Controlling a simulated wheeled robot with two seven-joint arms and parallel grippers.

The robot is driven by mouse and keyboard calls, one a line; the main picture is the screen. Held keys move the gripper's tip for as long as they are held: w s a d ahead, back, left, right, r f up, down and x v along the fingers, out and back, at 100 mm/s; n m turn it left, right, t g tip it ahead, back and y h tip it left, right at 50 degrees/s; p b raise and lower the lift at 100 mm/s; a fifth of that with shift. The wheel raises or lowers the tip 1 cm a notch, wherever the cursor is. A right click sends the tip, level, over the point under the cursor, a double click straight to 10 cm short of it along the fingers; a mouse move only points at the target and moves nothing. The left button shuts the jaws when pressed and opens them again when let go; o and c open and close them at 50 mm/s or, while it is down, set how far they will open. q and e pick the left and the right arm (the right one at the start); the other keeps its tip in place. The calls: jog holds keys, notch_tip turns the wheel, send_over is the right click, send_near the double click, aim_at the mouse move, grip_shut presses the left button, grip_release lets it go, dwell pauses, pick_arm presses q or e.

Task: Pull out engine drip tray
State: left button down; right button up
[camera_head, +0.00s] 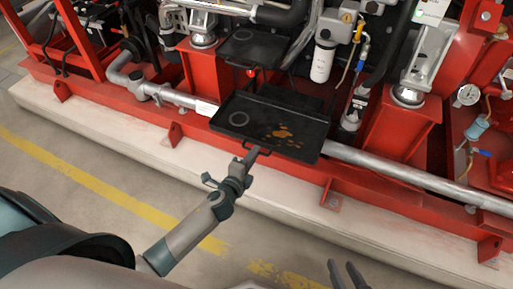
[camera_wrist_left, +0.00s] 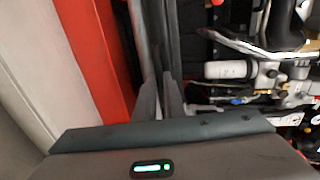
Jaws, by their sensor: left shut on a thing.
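The drip tray (camera_head: 240,112) is a black, shallow rectangular pan with brown-orange stains on its floor. Its front part juts out over the silver pipe and the red frame rail. My left gripper (camera_head: 252,155) is at the handle on the tray's front wall and is shut on it. In the left wrist view, the left fingers (camera_wrist_left: 163,100) meet at a dark strip that seems to be the tray's edge. The handle itself is mostly hidden there. My right gripper (camera_head: 347,272) is at the bottom of the head view, fingers apart and empty, away from the tray.
A second black tray (camera_head: 258,46) sits further back. A silver pipe (camera_head: 390,174) runs along the red skid frame (camera_head: 105,107). Red pedestals (camera_head: 405,125) flank the tray. The skid stands on a pale concrete plinth (camera_head: 110,135). The floor in front is clear, with a yellow line.

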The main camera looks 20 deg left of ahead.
pick_arm(q)
jog(key=c, duration=1.8)
grip_release()
jog(key=shift+c, duration=0.2)
jog(key=shift+s, duration=0.1)
